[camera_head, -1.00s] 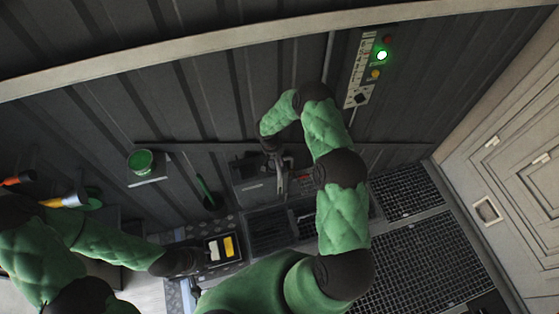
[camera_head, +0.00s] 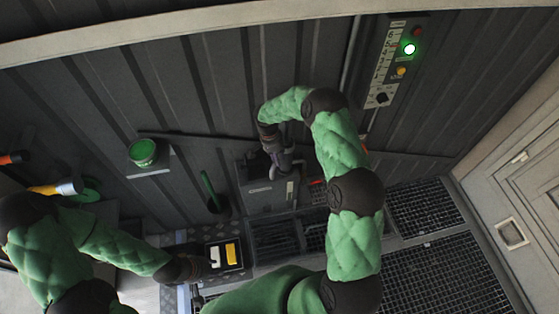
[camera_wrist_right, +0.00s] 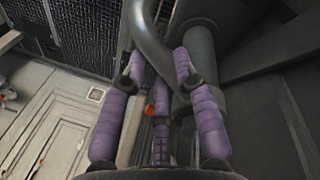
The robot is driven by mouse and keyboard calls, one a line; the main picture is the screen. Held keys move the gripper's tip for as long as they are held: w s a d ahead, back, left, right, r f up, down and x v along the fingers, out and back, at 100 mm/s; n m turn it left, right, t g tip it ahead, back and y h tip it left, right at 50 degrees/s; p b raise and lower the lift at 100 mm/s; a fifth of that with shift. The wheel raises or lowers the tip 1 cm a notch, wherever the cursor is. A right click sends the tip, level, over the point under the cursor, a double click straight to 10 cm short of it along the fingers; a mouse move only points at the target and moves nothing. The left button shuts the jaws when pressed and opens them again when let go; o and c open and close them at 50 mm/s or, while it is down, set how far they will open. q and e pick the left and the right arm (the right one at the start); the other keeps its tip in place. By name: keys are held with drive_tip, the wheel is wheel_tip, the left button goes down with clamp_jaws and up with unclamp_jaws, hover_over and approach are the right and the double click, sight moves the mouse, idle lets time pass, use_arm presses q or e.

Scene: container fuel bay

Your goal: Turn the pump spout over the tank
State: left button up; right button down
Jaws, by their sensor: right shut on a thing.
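In the head view my right gripper (camera_head: 283,163) is over the grey box-shaped unit by the wall, which looks like the tank (camera_head: 257,196). In the right wrist view its purple fingers (camera_wrist_right: 157,68) are closed around a grey bent pipe, the pump spout (camera_wrist_right: 146,30). The spout is largely hidden by the gripper in the head view, so I cannot tell exactly where its mouth points. My left gripper (camera_head: 205,264) is low at the left, beside a dark tray with a white and a yellow piece. Its fingers are too dark to read.
A control panel (camera_head: 392,62) with a lit green lamp is on the wall. A green can (camera_head: 143,152) stands on a small shelf. Dark floor grating (camera_head: 440,270) lies at the right, before a pale door (camera_head: 520,200). The dark tray (camera_head: 211,250) is near my left gripper.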

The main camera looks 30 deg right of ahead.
use_arm(q)
drive_tip(key=shift+f, duration=0.1)
idle(0.3)
use_arm(e)
drive_tip(key=c, duration=0.9)
unclamp_jaws()
